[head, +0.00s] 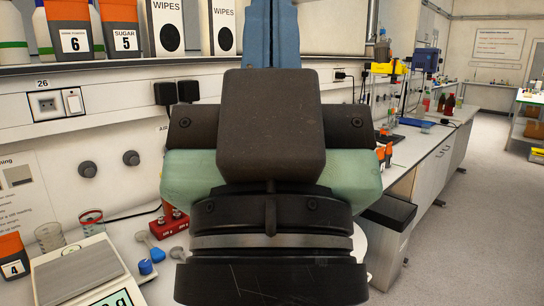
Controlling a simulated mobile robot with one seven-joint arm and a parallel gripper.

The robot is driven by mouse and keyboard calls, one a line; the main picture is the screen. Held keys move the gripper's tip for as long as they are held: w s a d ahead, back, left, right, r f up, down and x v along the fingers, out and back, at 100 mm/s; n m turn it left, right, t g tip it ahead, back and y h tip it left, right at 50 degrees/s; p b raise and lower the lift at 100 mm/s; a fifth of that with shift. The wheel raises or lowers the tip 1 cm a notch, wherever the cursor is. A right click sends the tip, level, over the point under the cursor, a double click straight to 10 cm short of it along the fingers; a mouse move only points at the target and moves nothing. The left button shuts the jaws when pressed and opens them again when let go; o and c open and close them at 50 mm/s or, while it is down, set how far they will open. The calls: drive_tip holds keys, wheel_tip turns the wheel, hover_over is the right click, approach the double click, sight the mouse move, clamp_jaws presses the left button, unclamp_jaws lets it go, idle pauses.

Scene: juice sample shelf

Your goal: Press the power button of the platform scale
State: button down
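The platform scale (58,290) is at the lower left of the head view, with a flat grey weighing plate in a pale housing. Its display (118,300) is cut off by the bottom edge, with a dark "g" and part of a digit showing. I cannot see the power button; the scale's near part is out of frame or behind my arm. My black and green arm fills the middle of the view, close to the camera. My gripper's fingers are not seen.
An orange-topped carton marked 4 (13,260) and beakers (50,237) stand by the scale. A red weight block (169,224) and blue-ended scoops (147,252) lie right of it. A shelf (60,67) with bottles runs above. Floor (470,240) is clear at right.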

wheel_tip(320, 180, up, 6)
drive_tip(key=p, duration=0.3)
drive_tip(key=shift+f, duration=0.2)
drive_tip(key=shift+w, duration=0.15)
idle(0.7)
